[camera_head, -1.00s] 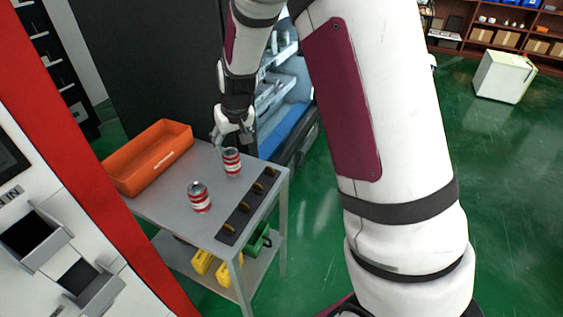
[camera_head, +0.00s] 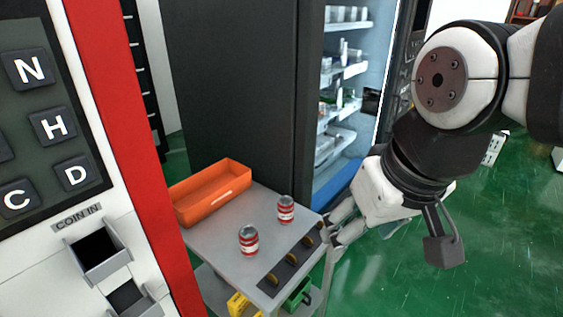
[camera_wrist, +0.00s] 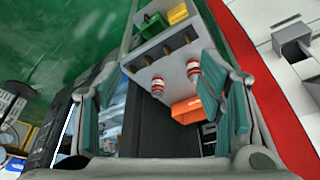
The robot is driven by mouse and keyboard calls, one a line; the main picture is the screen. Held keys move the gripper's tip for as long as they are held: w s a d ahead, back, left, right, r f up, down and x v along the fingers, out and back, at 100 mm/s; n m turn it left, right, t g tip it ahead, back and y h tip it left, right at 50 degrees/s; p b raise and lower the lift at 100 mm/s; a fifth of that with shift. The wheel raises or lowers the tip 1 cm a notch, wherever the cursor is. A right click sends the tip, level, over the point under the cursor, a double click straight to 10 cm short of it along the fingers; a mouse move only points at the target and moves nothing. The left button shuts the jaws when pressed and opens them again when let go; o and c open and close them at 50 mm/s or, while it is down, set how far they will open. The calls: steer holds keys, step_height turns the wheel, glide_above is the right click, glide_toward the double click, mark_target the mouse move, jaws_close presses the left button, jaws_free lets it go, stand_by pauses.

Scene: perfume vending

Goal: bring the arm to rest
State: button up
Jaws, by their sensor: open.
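My gripper (camera_head: 338,228) is at the right of the grey cart (camera_head: 212,240) in the head view, pointing down and left. Two red-and-white cans stand upright on the cart top: one nearer the back (camera_head: 286,209) and one nearer the front (camera_head: 249,240). They also show in the wrist view, one on the right (camera_wrist: 193,70) and one on the left (camera_wrist: 157,87). My gripper is apart from both cans.
An orange bin (camera_head: 212,193) sits at the cart's back left. A dark strip (camera_head: 291,258) with several gold-coloured round pieces lies along its right edge. A lit vending cabinet (camera_head: 345,80) stands behind. A red-and-white coin machine (camera_head: 97,250) is at left. Green floor (camera_head: 400,285) is open at right.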

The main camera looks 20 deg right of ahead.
steer(key=s, duration=0.3)
steer(key=shift+s+d+f, duration=0.15)
steer(key=shift+s+f, duration=0.05)
steer(key=shift+r+p, duration=0.7)
steer(key=shift+r, duration=0.25)
